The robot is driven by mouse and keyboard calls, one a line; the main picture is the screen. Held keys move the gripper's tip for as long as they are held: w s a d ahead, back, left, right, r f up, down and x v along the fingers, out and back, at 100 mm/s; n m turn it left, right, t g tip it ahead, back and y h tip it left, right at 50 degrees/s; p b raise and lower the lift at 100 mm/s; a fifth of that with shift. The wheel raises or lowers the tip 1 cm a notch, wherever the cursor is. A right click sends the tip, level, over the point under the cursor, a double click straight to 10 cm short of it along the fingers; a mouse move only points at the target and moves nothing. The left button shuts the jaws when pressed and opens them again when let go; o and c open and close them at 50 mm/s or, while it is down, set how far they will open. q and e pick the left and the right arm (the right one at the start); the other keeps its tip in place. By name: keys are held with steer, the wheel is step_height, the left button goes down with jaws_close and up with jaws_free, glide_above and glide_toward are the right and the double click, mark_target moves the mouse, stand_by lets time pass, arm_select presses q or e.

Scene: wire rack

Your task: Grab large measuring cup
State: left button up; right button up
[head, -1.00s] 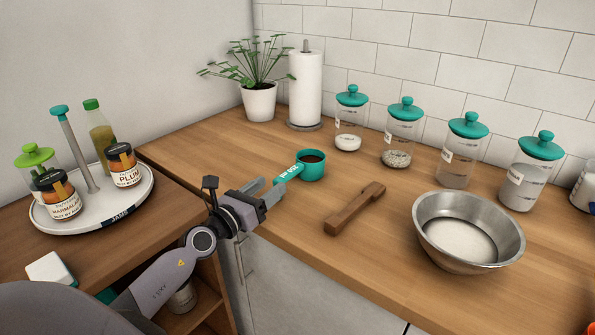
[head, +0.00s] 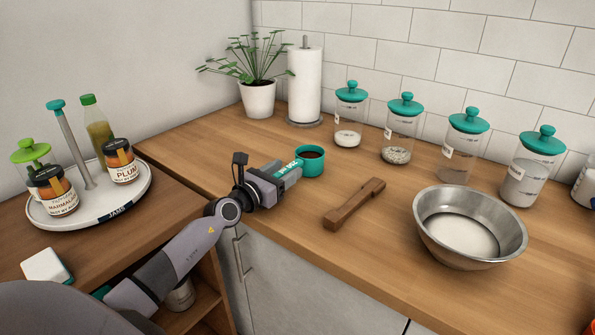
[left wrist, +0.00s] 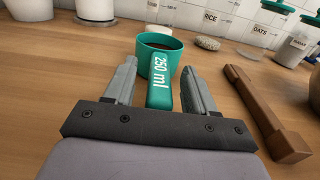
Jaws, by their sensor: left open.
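The large measuring cup (head: 310,162) is teal with a flat handle marked 250 ml, and stands upright on the wooden counter. It also shows in the left wrist view (left wrist: 170,52), with its handle pointing toward me. My left gripper (head: 288,172) is at the handle. In the left wrist view, my left gripper (left wrist: 160,85) is open, with one finger on each side of the handle and a gap to each. The cup's bowl lies just beyond the fingertips. My right gripper is not in view.
A wooden tool (head: 354,204) lies right of the cup, and a metal bowl (head: 470,240) stands farther right. Several teal-lidded jars (head: 400,130) line the wall. A paper towel roll (head: 305,85) and a potted plant (head: 258,98) stand behind. A jam tray (head: 115,212) is at left.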

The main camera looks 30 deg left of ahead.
arm_select(q)
steer(key=shift+w, duration=0.1)
jaws_close()
steer(key=shift+r, duration=0.2)
